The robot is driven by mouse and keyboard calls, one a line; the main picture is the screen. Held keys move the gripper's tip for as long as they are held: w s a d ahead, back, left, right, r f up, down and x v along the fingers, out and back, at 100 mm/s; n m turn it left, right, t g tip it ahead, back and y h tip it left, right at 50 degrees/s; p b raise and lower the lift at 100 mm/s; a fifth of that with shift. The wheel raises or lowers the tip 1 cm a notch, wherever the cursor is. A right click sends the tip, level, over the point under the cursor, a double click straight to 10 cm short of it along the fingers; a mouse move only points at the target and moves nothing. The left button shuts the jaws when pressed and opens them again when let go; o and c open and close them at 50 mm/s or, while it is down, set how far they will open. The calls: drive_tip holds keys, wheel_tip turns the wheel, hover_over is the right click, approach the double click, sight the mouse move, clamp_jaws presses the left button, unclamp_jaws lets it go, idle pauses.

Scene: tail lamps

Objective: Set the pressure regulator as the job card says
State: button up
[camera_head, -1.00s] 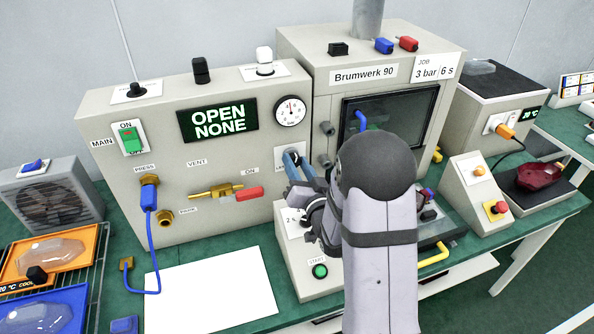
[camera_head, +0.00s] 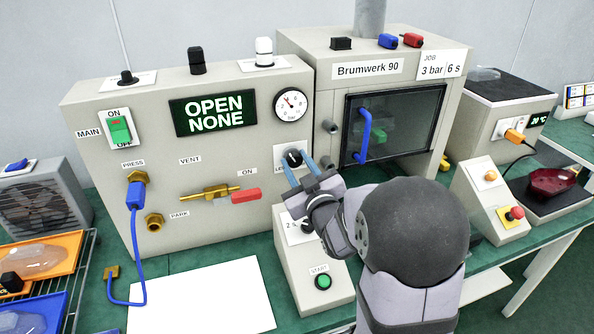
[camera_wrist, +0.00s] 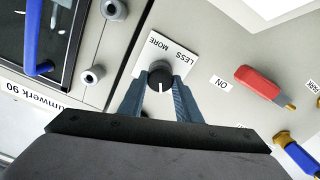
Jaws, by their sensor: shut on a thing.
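The pressure regulator knob (camera_head: 292,157) is black and round, on a white plate on the grey panel's front, below the round gauge (camera_head: 291,104). In the wrist view the knob (camera_wrist: 160,76) shows a white pointer line between the words MORE and LESS. My gripper (camera_head: 298,167) has its two blue-grey fingers around the knob; the wrist view shows my gripper (camera_wrist: 158,91) with one finger at each side of it. The gauge's needle points up and left; its figures are too small to read. The job card (camera_head: 441,66) reads 3 bar, 6 s.
The green display (camera_head: 214,114) reads OPEN NONE. A red-handled brass valve (camera_head: 245,195) is left of the gripper. The Brumwerk 90 machine (camera_head: 367,70) with a blue door handle stands right. A box with a green START button (camera_head: 323,282) stands below.

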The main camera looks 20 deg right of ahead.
drive_tip(key=shift+n, duration=0.3)
drive_tip(key=o, duration=1.1)
drive_tip(key=shift+c, duration=0.2)
drive_tip(key=shift+s, duration=0.1)
drive_tip(key=b, duration=0.5)
approach(295, 161)
drive_tip(key=shift+w, duration=0.8)
